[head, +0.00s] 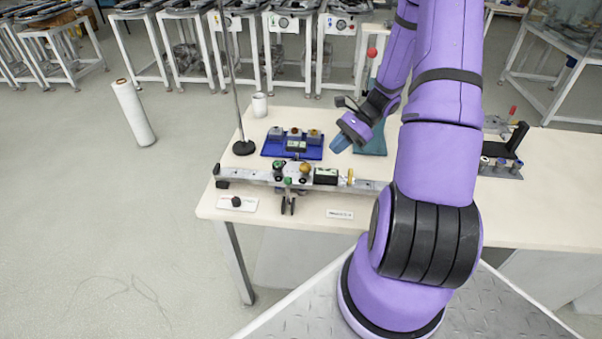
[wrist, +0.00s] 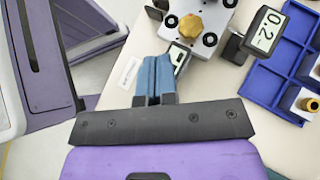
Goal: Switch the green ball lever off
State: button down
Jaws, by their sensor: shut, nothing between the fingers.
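A small green ball (head: 288,181) shows at the front edge of the metal rail (head: 245,175), above a dark part that hangs at the table's front. I take it for the green ball lever; its on or off position is too small to tell. A darker green knob (head: 279,166) sits on the rail close by. My gripper (head: 339,144) has blue fingers and is above the table, behind and right of the green ball, apart from it. In the wrist view my gripper (wrist: 154,62) is shut and empty; I cannot make out the green ball there.
A gold knob (head: 305,168) is on the rail; it also shows in the wrist view (wrist: 190,27). A blue tray (head: 273,148) with several parts lies behind the rail. A stand with a thin pole (head: 243,147) and a white mug (head: 260,105) are at left.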

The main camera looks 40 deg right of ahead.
send_near(288, 191)
notch_tip(288, 191, down, 2)
jog(key=a, duration=0.1)
jog(key=w+a, duration=0.1)
jog(key=a, duration=0.1)
jog(key=shift+w+a, duration=0.15)
jog(key=shift+w, duration=0.1)
